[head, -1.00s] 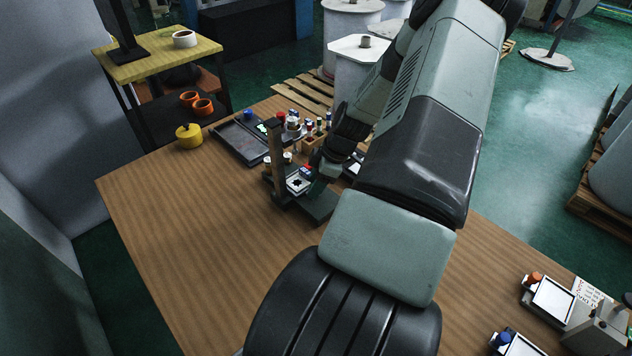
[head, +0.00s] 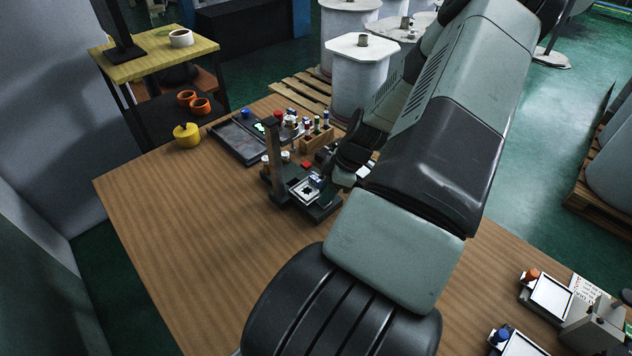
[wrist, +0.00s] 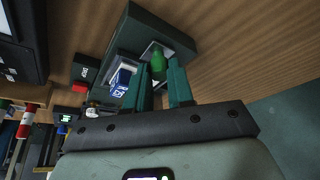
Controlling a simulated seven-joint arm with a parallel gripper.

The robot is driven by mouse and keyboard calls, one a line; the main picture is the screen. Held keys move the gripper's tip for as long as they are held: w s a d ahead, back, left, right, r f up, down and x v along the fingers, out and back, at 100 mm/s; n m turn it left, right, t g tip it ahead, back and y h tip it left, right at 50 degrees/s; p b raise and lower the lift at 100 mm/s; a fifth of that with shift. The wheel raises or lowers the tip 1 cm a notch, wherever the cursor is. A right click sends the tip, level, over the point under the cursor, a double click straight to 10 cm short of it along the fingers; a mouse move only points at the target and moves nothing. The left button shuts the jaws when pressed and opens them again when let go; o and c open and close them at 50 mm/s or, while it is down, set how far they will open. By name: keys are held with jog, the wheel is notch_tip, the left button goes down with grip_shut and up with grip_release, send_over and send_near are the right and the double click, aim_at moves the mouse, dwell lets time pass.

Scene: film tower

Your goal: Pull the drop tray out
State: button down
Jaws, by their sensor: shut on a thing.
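The film tower (head: 272,155) stands on the wooden table, a dark post on a dark base. At its foot, a small pale-floored tray (head: 304,192) sticks out to the lower right, with a blue-and-white piece (head: 317,181) at its edge. In the wrist view, the blue-and-white piece (wrist: 122,78) lies beside a dark tray housing (wrist: 142,28). My gripper (wrist: 161,74) has its two green fingers around a green knob (wrist: 158,62) at the tray, shut on it. The fingertips' exact contact is hard to see. In the head view, my arm hides part of the gripper.
A dark flat tray (head: 238,146) and a wooden rack (head: 317,138) of small bottles stand behind the tower. A red-topped block (head: 306,165) is close to it. A yellow pot (head: 187,135) sits at the far left edge. The table's front left is clear.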

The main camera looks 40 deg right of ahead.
aim_at(328, 211)
jog(key=shift+s, duration=1.65)
jog(key=c, duration=1)
grip_release()
jog(key=shift+w, duration=0.1)
jog(key=shift+d+r, duration=0.1)
jog(key=shift+r, duration=0.1)
jog(key=v, duration=1)
jog(key=shift+r, duration=0.2)
